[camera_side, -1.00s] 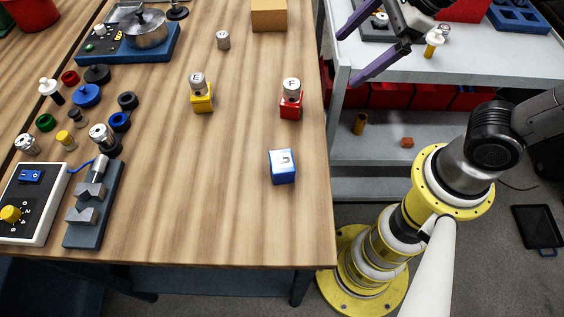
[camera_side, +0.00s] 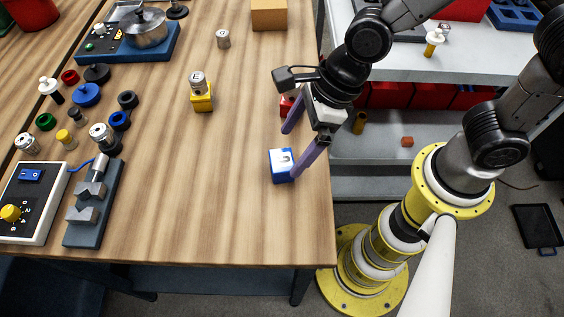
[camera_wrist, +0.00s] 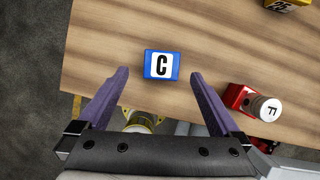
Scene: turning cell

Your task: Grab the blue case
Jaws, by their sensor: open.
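The blue case (camera_side: 281,171) is a small blue box with a white top, standing on the wooden table near its right edge.
A red case (camera_wrist: 238,97) with a metal cylinder marked F stands to the right in the wrist view, near a finger. A yellow case (camera_side: 202,102) with a cylinder stands further left. The table (camera_side: 225,215) is clear left of and in front of the blue case.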

